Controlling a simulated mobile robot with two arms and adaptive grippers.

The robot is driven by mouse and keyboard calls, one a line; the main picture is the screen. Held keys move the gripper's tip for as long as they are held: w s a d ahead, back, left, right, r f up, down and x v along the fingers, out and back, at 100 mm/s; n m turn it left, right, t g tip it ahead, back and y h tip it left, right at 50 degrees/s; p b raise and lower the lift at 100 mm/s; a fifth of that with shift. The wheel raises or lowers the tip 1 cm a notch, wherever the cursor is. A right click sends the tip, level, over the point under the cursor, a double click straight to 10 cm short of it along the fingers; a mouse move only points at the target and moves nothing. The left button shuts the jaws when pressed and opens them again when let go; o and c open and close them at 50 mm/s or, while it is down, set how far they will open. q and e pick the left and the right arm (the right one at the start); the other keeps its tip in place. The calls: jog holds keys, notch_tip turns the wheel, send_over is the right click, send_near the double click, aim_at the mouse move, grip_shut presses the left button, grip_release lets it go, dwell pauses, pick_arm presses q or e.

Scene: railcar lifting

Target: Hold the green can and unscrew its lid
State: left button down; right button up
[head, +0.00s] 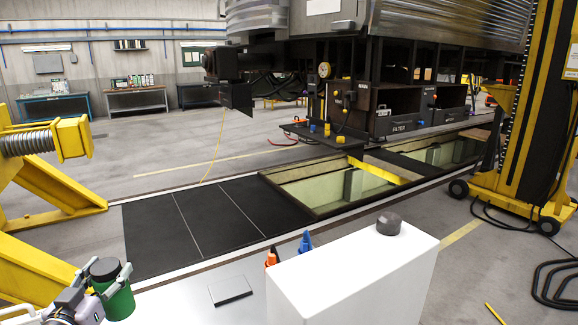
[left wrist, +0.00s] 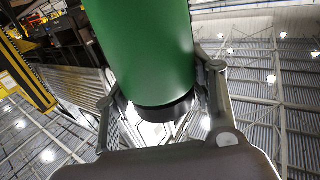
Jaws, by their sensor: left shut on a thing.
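The green can (head: 119,302) is at the lower left of the head view, roughly upright, with a dark lid (head: 104,267) on its top. My left gripper (head: 104,279) is shut around the upper part of the can, near the lid, one finger on each side. In the left wrist view the green can (left wrist: 143,50) fills the upper middle, with its dark end (left wrist: 157,110) between the fingers of my left gripper (left wrist: 160,90). I cannot tell whether the fingers press on the lid or on the green body. My right gripper is not in view.
A yellow lifting frame (head: 50,195) stands close to the left of the can. Black floor panels (head: 185,230) lie beyond it, beside an open pit (head: 345,185) under the railcar (head: 420,25). An orange item (head: 271,258) and a blue item (head: 305,241) stand front centre.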

pick_arm(q)
jog(key=s+d+f+b, duration=0.1)
jog(key=s+d+f, duration=0.3)
jog(key=d, duration=0.5)
jog(key=s+d+f+b, duration=0.2)
jog(key=s+d+f, duration=0.3)
jog(key=s+d, duration=0.3)
jog(key=shift+s+d+f, duration=0.2)
jog(key=shift+s+d, duration=0.05)
jog(key=shift+d, duration=0.6)
